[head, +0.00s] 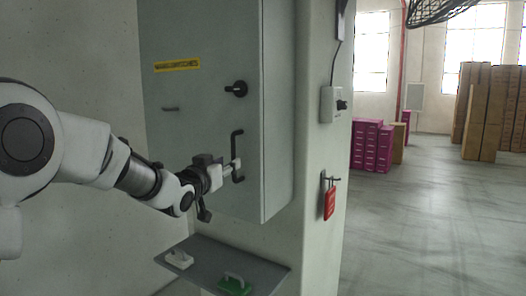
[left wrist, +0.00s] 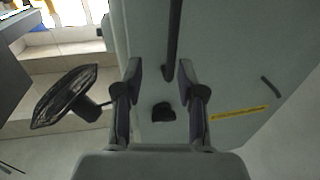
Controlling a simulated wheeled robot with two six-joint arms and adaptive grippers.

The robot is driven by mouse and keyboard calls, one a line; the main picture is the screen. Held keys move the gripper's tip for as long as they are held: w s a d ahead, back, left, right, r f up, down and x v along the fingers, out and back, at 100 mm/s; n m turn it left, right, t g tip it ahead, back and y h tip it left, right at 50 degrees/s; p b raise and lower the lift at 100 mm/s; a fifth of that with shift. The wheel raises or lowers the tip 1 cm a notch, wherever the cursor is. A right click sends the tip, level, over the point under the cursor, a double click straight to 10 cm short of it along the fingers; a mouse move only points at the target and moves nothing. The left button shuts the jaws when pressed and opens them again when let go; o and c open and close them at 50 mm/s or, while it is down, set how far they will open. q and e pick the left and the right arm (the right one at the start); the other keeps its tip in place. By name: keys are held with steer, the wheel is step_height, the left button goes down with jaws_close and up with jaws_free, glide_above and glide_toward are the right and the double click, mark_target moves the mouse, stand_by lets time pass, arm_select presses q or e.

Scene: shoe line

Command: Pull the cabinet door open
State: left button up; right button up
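The grey cabinet door (head: 200,120) is on the wall in the middle-left of the head view and looks shut. It carries a black vertical bar handle (head: 235,145) near its right edge and a black knob (head: 236,89) above it. My left gripper (head: 236,165) is at the lower part of the handle. In the left wrist view its two fingers (left wrist: 160,72) are spread apart. The handle (left wrist: 174,35) shows between the fingertips, closer to the right finger; I cannot tell whether they touch. My right gripper is not in view.
A grey shelf (head: 205,262) below the cabinet holds a green-based item (head: 235,284) and a white item (head: 179,259). A red tag (head: 329,204) and a switch box (head: 333,105) are on the wall at right. Open floor (head: 430,220) lies beyond.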

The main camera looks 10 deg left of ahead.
mark_target(233, 158)
arm_select(q)
steer(key=w+p, duration=0.2)
steer(key=w, duration=0.2)
steer(key=w+p, duration=0.2)
steer(key=w, duration=0.1)
steer(key=shift+w+f, duration=0.2)
steer(key=shift+w, duration=0.2)
steer(key=shift+w+d, duration=0.3)
steer(key=shift+s+a+f, duration=0.1)
steer(key=shift+s+a, duration=0.2)
steer(key=shift+a, duration=0.5)
steer(key=shift+c, duration=0.2)
steer(key=c, duration=0.5)
steer(key=shift+d, duration=0.35)
jaws_close()
steer(key=shift+a, duration=0.1)
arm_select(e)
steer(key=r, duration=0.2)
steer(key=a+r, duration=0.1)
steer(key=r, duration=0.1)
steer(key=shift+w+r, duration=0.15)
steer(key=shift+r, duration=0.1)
